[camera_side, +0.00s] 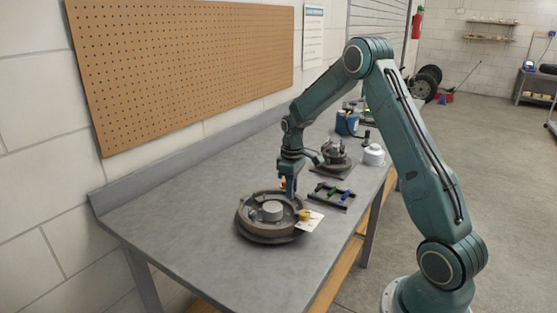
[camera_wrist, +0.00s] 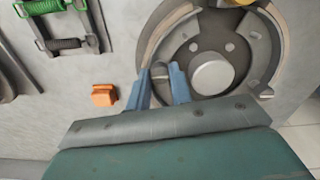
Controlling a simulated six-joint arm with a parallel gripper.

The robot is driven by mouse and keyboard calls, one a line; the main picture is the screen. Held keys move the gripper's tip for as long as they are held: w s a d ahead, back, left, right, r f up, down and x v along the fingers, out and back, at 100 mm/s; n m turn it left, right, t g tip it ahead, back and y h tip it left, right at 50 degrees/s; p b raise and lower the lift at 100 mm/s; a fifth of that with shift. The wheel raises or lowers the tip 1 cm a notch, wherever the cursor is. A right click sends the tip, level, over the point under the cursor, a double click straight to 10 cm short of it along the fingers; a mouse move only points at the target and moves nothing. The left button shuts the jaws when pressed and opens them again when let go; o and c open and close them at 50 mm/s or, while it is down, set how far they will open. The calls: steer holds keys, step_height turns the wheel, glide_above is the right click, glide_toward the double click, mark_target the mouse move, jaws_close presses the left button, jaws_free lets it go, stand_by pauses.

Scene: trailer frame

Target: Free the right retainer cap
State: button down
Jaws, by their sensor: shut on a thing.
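The round brake assembly (camera_side: 246,222) lies flat on the bench. It has a dark outer ring with curved shoes and a pale round hub (camera_wrist: 212,77) in the middle. My gripper (camera_side: 288,193) points down at its far edge. In the wrist view, my gripper's two blue fingers (camera_wrist: 161,75) are close on either side of a small grey piece, the right retainer cap (camera_wrist: 159,70), at the shoe beside the hub. The cap is partly hidden by the fingers, and I cannot tell whether it is still seated.
An orange block (camera_wrist: 104,95) lies on the bench beside the assembly. A dark rack (camera_side: 345,207) with green and blue pieces stands nearby. A yellow part (camera_side: 304,215) and a white card (camera_side: 312,225) are at the assembly's right. A second assembly (camera_side: 335,165) is behind. The bench's left is clear.

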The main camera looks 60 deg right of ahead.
steer(key=c, duration=1.3)
jaws_free()
steer(key=shift+o, duration=0.2)
steer(key=shift+r, duration=0.2)
step_height(320, 180, up, 14)
steer(key=shift+f, duration=0.25)
